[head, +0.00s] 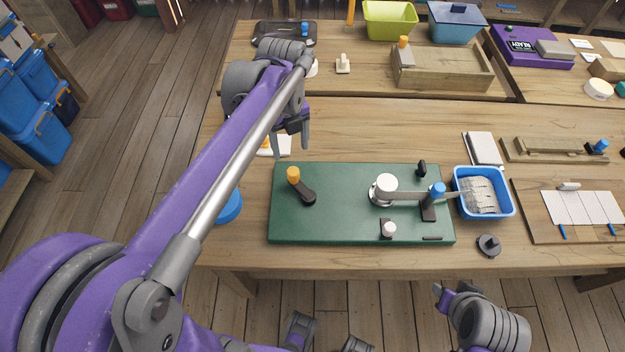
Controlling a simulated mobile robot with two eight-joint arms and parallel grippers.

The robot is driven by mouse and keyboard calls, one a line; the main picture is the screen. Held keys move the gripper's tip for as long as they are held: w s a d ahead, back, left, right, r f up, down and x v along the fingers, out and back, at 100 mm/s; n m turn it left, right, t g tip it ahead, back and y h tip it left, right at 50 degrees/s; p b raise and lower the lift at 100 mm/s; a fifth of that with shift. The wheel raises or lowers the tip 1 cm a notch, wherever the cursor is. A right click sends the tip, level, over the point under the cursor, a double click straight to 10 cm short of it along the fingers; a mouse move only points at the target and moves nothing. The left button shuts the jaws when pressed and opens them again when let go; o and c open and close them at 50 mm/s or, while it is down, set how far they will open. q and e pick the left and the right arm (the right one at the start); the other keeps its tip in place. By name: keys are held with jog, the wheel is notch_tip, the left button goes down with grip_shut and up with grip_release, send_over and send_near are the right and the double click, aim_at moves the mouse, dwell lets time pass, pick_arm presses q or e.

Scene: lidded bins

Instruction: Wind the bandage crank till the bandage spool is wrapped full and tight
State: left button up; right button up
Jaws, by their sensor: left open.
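The bandage crank (305,192), a dark arm with an orange knob (293,175), stands on the left part of a green board (335,225). The white bandage spool (385,186) stands upright right of the board's middle. A pale strip (405,196) runs from it past a blue-topped post (437,190) towards a blue bin (513,205) holding loose bandage (482,196). How tight the wrap is cannot be told. My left gripper (291,148) is open and empty, pointing down above and behind the crank, apart from it. My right gripper (440,293) is low in front of the table; its jaws are unclear.
A white knob (389,229) and a small black upright piece (421,168) are on the board. A dark round piece (488,245) lies right of it. A white pad (482,148) and a board with white panels (538,227) lie farther right. A blue round object (229,208) is left.

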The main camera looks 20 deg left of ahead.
aim_at(293, 171)
pick_arm(q)
jog(key=n, duration=1.2)
jog(key=shift+f, duration=0.2)
notch_tip(293, 171, down, 11)
jog(key=shift+r+b, duration=0.2)
jog(key=shift+b, duration=0.3)
grip_shut()
dwell(0.8)
